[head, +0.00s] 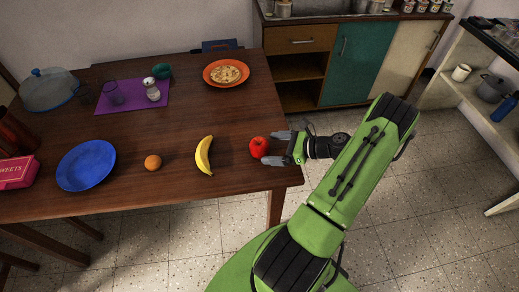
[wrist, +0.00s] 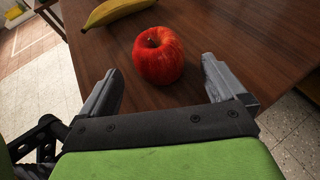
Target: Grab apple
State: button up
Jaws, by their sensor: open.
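A red apple (head: 258,147) sits on the wooden table near its right front corner. In the wrist view the apple (wrist: 158,55) stands upright between and slightly beyond the two fingers. My gripper (head: 276,148) is open and low over the table's right edge, its fingers pointing left at the apple. In the wrist view the gripper (wrist: 160,85) has a wide gap between its fingers, with nothing held. I cannot tell whether a finger touches the apple.
A banana (head: 204,155) lies left of the apple, and an orange (head: 152,162) and blue plate (head: 87,165) are farther left. An orange plate of food (head: 209,80) stands at the back. The table (head: 185,120) is bare between the apple and that plate.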

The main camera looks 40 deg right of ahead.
aim_at(259, 148)
jog(key=b+x, duration=0.1)
jog(key=x, duration=0.4)
jog(key=shift+w+a+f+b, duration=0.1)
jog(key=shift+w+f+b, duration=0.05)
jog(key=shift+w+b, duration=0.15)
jog(key=shift+s, duration=0.1)
jog(key=shift+c, duration=0.3)
jog(key=c, duration=1.1)
